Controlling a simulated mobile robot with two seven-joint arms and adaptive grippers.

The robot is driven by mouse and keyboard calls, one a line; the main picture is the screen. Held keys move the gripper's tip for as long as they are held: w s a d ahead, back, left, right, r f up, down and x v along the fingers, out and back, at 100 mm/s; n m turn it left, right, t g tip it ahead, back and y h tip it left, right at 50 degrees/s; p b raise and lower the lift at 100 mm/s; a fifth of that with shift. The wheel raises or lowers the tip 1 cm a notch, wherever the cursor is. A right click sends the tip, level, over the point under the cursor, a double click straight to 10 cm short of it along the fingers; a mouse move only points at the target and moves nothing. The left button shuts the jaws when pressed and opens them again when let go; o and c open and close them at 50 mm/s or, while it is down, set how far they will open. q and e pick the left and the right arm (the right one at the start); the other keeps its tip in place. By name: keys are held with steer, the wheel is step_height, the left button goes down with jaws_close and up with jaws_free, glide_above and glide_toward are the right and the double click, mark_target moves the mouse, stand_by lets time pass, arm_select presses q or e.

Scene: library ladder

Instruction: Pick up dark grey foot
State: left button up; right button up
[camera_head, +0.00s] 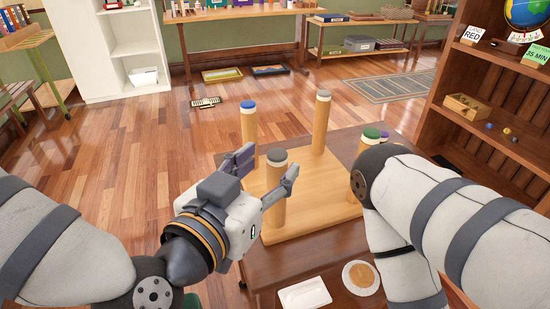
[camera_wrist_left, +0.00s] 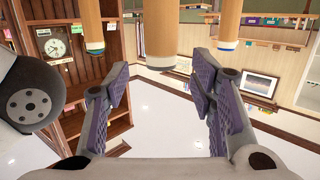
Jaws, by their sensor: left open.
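An upturned wooden piece with a flat board (camera_head: 310,212) lies on the brown table, its round legs pointing up with coloured feet. The dark grey foot (camera_head: 277,155) caps the nearest leg. My left gripper (camera_head: 262,172) is open beside this leg, just below the foot's height, holding nothing. In the left wrist view, which looks upside down, a grey foot (camera_wrist_left: 160,62) sits centrally beyond my open fingers (camera_wrist_left: 160,88). My right gripper is out of frame.
My right arm covers the board's right side. A dark bookcase (camera_head: 490,90) stands at right. The floor at left (camera_head: 130,170) is mostly clear.

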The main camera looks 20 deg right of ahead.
mark_target(272, 162)
arm_select(q)
steer(key=x, duration=0.4)
steer(key=shift+w+d+f, duration=0.15)
steer(key=shift+w+f, duration=0.05)
steer(key=c, duration=0.8)
